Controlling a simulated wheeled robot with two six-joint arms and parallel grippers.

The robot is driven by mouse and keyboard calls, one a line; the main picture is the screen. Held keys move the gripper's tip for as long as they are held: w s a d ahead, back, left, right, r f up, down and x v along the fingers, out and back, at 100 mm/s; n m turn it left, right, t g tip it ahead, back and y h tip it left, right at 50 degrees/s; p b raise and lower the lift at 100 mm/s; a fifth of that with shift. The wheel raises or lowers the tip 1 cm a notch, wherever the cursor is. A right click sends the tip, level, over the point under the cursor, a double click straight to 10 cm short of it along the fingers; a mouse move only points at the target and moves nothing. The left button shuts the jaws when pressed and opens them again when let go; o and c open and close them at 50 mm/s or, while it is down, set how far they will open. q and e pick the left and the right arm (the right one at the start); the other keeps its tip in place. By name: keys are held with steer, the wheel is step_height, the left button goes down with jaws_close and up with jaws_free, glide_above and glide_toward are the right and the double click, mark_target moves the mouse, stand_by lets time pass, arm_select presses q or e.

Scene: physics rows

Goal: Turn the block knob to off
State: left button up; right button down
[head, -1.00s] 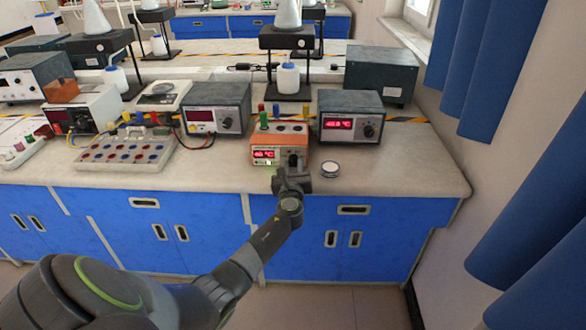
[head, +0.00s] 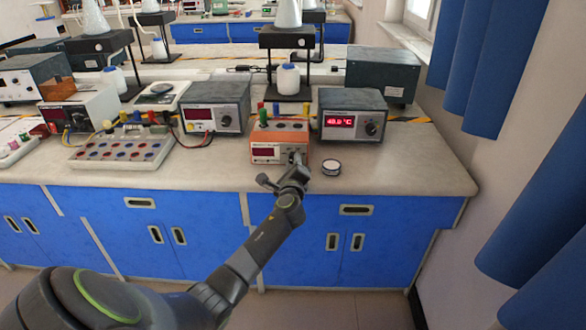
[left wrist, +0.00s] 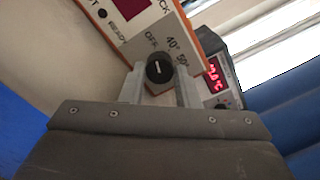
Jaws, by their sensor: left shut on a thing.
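The orange block heater (head: 265,146) stands near the bench's front edge in the head view, its display dark. Its black round knob (left wrist: 159,69) shows in the left wrist view with a short white mark, below the printed labels OFF, 40° and 50°. The exact label the mark points at is hard to tell. My left gripper (head: 297,160) reaches the right part of the heater's front. In the left wrist view its two fingers (left wrist: 160,84) are shut on the knob, one on each side. In the head view the gripper hides the knob. My right gripper is not in view.
A grey unit with a lit red display (head: 351,115) stands right of the heater, and another grey unit (head: 215,107) stands left. A small round dish (head: 331,167) lies close right of my gripper. Bench front right (head: 410,175) is clear.

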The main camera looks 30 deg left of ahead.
arm_select(q)
steer(key=shift+f+n, duration=0.1)
steer(key=shift+n, duration=0.3)
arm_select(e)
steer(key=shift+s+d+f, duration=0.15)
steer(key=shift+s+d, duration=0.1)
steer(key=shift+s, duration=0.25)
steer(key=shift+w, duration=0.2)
arm_select(q)
steer(key=o, duration=1)
steer(key=shift+c, duration=0.2)
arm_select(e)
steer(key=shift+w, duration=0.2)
